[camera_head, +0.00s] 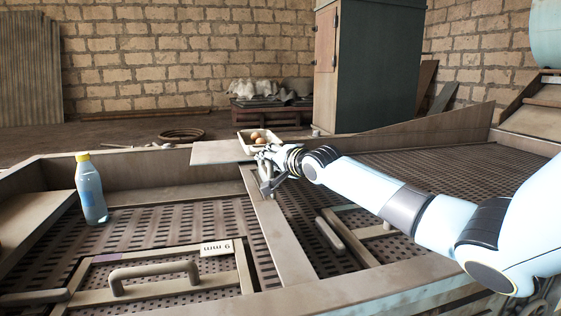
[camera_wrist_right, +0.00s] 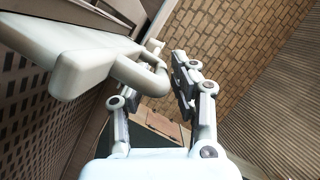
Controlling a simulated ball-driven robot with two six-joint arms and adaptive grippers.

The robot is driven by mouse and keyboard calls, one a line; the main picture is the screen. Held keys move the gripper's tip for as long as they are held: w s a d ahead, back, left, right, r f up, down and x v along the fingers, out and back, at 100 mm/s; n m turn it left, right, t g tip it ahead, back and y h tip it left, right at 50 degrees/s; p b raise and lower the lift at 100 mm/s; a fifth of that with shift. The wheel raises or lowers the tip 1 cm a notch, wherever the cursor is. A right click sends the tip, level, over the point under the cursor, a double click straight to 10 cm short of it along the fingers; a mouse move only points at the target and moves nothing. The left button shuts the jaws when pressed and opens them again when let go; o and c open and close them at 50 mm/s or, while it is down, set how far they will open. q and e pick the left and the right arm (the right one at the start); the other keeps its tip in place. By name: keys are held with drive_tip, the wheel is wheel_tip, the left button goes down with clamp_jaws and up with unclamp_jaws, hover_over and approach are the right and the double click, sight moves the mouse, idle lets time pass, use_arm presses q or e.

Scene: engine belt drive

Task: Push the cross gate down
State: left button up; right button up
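My right gripper (camera_head: 272,165) is at the far end of a long pale bar (camera_head: 277,228) that runs away from me across the perforated deck. In the right wrist view a thick pale piece with a curved handle (camera_wrist_right: 143,72) reaches between the fingers of this gripper (camera_wrist_right: 160,72). The fingers are apart, one on each side of the handle, and a narrow gap shows by the right finger. This piece may be the cross gate, but I cannot tell for sure. My left gripper is not in view.
A blue bottle with a yellow cap (camera_head: 90,190) stands at the left.

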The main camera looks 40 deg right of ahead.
drive_tip(key=v, duration=1)
drive_tip(key=shift+s, duration=0.25)
drive_tip(key=shift+r, duration=0.1)
